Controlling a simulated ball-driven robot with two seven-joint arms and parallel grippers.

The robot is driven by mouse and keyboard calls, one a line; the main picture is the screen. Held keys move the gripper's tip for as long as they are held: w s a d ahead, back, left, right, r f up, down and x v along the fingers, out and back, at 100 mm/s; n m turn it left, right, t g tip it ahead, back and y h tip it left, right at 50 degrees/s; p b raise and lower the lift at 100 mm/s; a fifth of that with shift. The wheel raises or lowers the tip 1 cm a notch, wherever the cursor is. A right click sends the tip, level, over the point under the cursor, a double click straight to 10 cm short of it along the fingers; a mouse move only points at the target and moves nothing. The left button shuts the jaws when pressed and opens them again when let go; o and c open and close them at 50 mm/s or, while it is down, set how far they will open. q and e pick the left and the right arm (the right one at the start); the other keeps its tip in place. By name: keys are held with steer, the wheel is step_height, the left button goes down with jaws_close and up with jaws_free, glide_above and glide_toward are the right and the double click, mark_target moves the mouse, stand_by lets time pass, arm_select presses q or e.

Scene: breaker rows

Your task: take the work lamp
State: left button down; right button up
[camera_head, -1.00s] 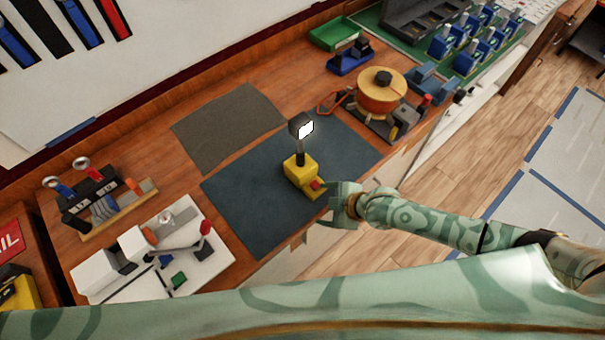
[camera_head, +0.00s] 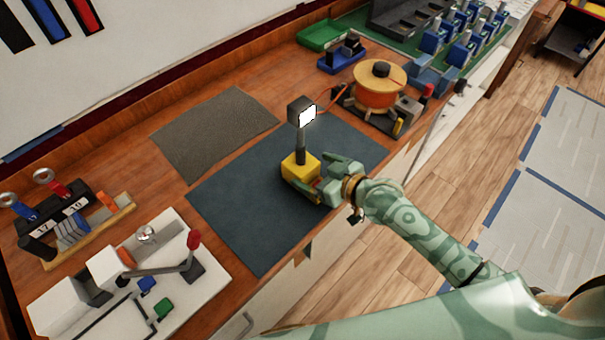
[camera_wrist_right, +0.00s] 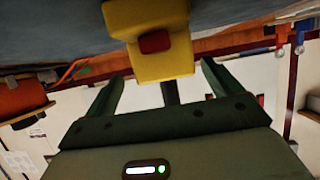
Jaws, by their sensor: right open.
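The work lamp (camera_head: 300,165) has a yellow base, a dark upright stem and a square head with a bright white face. It stands upright on the dark blue mat (camera_head: 235,208). My right gripper (camera_head: 322,184) is at the near right side of the lamp's base. In the right wrist view the yellow base (camera_wrist_right: 160,62) with its red button shows ahead, between the two spread fingers of my right gripper (camera_wrist_right: 160,85). The jaws are open, and I cannot tell whether a finger touches the base. My left gripper is not in view.
A grey mat (camera_head: 212,135) lies behind the blue one. An orange spool (camera_head: 379,88) stands at the right, with blue and green trays (camera_head: 325,34) behind it. A white lever fixture (camera_head: 125,285) and a tool rack (camera_head: 75,228) stand at the left.

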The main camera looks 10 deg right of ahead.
mark_target(299, 166)
steer(key=b+x, duration=0.1)
steer(key=x, duration=0.5)
steer(key=shift+s+a+f, duration=0.1)
steer(key=shift+a, duration=0.15)
steer(key=shift+s, duration=0.1)
steer(key=shift+c, duration=0.9)
steer(key=c, duration=1.4)
